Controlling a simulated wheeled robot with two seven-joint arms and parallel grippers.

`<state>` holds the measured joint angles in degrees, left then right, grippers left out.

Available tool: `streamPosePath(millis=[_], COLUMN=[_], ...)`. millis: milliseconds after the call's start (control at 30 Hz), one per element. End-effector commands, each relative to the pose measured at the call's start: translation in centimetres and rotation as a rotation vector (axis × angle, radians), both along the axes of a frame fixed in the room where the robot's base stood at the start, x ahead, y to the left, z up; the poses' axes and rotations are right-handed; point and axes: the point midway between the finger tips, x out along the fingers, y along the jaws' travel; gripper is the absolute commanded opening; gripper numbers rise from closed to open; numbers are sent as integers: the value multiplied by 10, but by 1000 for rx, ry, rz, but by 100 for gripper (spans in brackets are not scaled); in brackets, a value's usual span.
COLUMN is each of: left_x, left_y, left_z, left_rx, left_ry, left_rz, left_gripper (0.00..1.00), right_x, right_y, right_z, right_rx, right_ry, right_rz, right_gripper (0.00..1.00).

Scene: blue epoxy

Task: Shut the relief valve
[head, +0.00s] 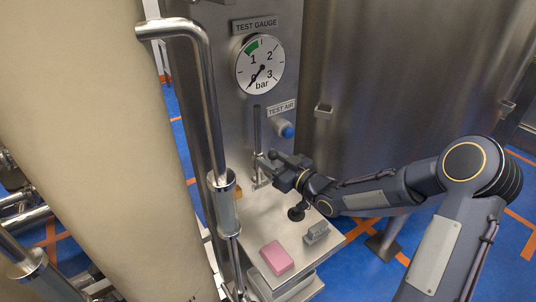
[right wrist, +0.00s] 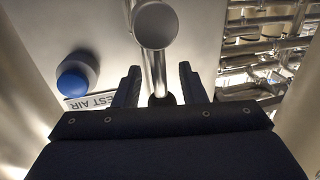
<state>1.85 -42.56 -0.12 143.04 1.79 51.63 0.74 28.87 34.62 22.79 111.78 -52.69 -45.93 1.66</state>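A metal lever (head: 257,128) stands upright on the steel panel below the gauge. No label for a relief valve is readable, so I cannot confirm that this is its handle. My right gripper (head: 264,166) is at the lever's lower part. In the right wrist view, the two dark fingers (right wrist: 157,88) are apart, with a metal rod (right wrist: 158,68) between them and a visible gap on each side. A round grey end (right wrist: 155,25) shows on the rod. The test gauge (head: 260,64) has its needle at lower left, near 0. My left gripper is not in view.
A blue button (head: 287,131) sits right of the lever under the TEST AIR label (head: 281,107); the button also shows in the wrist view (right wrist: 77,82). A pink block (head: 276,257) and a grey block (head: 316,233) lie on the shelf below. A vertical pipe (head: 212,110) stands left.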

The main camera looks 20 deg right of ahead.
Motion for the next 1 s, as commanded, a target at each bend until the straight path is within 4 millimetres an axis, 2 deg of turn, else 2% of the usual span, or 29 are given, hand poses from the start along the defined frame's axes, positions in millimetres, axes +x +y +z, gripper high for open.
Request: streamPosePath(millis=[133, 400, 700, 1000], left_x=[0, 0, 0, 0], left_y=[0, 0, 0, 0], left_z=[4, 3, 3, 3], left_rx=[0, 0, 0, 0], left_ry=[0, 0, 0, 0], left_rz=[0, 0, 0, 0], left_gripper=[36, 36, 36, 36], right_x=[9, 10, 10, 10], right_y=[6, 6, 6, 6], right_z=[1, 0, 0, 3], right_rx=[0, -1, -1, -1], right_ry=[0, 0, -1, -8], right_rz=[1, 0, 0, -1], right_gripper=[37, 37, 0, 0])
